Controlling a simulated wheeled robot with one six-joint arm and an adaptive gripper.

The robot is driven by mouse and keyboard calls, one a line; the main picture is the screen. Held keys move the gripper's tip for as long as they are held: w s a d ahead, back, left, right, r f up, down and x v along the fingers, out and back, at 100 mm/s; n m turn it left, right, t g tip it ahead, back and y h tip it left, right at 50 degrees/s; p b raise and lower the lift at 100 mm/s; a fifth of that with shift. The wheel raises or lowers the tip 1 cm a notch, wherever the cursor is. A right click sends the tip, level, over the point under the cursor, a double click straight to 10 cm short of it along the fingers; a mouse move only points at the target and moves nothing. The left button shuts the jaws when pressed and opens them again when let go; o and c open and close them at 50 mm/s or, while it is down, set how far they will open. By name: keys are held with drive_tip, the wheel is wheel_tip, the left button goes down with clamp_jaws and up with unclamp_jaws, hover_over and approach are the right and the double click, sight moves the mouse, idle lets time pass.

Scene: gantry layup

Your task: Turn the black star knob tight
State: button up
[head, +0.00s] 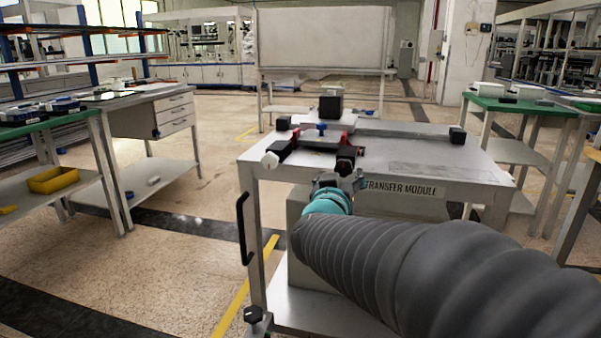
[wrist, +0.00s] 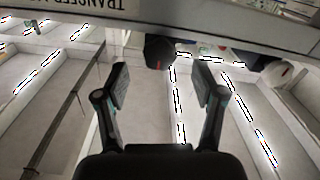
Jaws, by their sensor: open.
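The black star knob (head: 345,162) sticks out at the front edge of the transfer module table, beside a red part. In the wrist view the black knob (wrist: 159,51) shows at top centre, just beyond and between my fingertips. My gripper (wrist: 161,76) is open and empty, with one finger on each side of the knob's line and a gap between. In the head view my gripper (head: 342,181) is just below and in front of the knob, partly hidden by my own arm. The knob's star outline is not clear in either view.
The transfer module table (head: 420,155) carries a fixture with red and black blocks. A black handle (head: 242,228) is on the table's left side. A drawer bench (head: 150,112) stands left; floor between is clear.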

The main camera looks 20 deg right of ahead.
sight(343, 170)
drive_tip(key=shift+x, duration=2.55)
drive_tip(key=c, duration=1.2)
